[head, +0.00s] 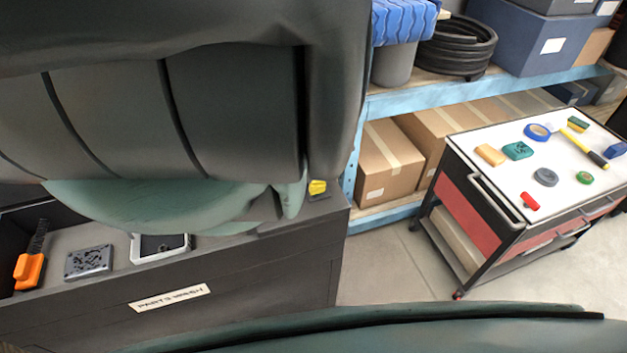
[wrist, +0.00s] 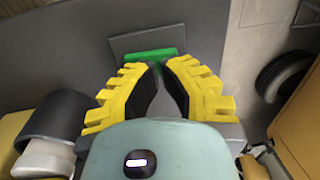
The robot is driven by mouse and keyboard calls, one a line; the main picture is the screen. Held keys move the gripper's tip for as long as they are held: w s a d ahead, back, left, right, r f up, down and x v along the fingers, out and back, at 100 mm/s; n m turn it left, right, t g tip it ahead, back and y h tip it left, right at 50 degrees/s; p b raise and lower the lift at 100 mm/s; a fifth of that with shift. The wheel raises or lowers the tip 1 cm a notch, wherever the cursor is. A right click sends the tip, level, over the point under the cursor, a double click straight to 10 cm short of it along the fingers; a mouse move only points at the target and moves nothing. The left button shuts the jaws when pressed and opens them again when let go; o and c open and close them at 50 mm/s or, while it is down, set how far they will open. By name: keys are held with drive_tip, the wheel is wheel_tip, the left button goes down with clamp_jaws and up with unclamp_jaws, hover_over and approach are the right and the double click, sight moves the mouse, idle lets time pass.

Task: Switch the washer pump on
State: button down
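The parts washer (head: 240,285) is a dark grey cabinet at the left of the head view, with a label on its front. In the wrist view a bright green switch bar (wrist: 152,55) sits on a dark grey plate (wrist: 120,45) just beyond my fingertips. My gripper (wrist: 158,66) has yellow ribbed fingers with dark pads; the tips are drawn close together with nothing seen between them. They overlap the lower edge of the green bar in this view; I cannot tell whether they touch it. In the head view, a yellow fingertip (head: 317,187) shows at the washer's right corner; my arm hides the rest.
An orange-handled brush (head: 29,268), a dark drain plate (head: 89,262) and a white-framed part (head: 160,247) lie in the washer. A tool cart (head: 500,215) with small items stands right. Shelving (head: 440,95) with boxes stands behind. Floor between is clear.

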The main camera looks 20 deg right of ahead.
drive_tip(key=shift+s+f+t+p, duration=0.25)
drive_tip(key=shift+t+p, duration=0.55)
drive_tip(key=shift+p, duration=0.55)
drive_tip(key=shift+f, duration=0.25)
drive_tip(key=shift+a+b, duration=0.1)
drive_tip(key=shift+b, duration=0.35)
drive_tip(key=shift+s, duration=0.1)
